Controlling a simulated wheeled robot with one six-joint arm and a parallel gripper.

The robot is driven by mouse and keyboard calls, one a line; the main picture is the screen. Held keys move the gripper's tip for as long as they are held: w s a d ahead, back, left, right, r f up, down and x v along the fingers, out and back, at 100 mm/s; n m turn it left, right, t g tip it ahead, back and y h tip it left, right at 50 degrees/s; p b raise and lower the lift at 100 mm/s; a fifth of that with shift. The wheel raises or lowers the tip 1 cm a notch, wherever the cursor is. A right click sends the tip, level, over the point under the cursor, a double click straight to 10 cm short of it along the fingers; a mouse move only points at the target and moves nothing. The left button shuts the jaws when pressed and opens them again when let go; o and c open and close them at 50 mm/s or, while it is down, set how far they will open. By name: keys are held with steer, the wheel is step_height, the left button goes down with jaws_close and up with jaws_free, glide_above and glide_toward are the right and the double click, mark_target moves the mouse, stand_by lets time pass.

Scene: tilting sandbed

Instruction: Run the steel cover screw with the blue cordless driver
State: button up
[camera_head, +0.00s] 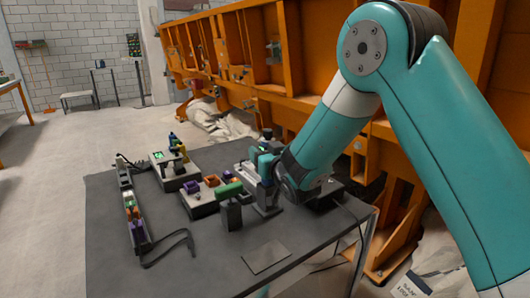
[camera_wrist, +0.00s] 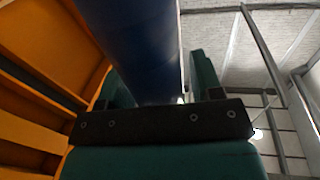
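My gripper (camera_head: 266,165) is low over the far right part of the dark table, with its fingers pointing left. In the wrist view, its two dark green fingers (camera_wrist: 160,85) stand apart. A long dark blue body (camera_wrist: 150,45), seemingly the driver, runs between them. A thin bright gap shows beside the right finger, so I cannot tell whether the fingers press on it. In the head view the driver is not clear behind the gripper. A dark grey stand (camera_head: 267,205) is right under the gripper. I cannot make out the steel cover screw.
The dark table (camera_head: 200,260) holds a grey block with coloured parts (camera_head: 200,203), another behind it (camera_head: 178,181), and a long rail (camera_head: 134,215) at left. A dark grey block with a green top (camera_head: 231,215) stands near the gripper. A flat plate (camera_head: 266,257) lies in front. Orange framing (camera_head: 290,105) rises behind.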

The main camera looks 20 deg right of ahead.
jaws_close()
steer(key=shift+r+p, duration=3.2)
steer(key=shift+r, duration=1.95)
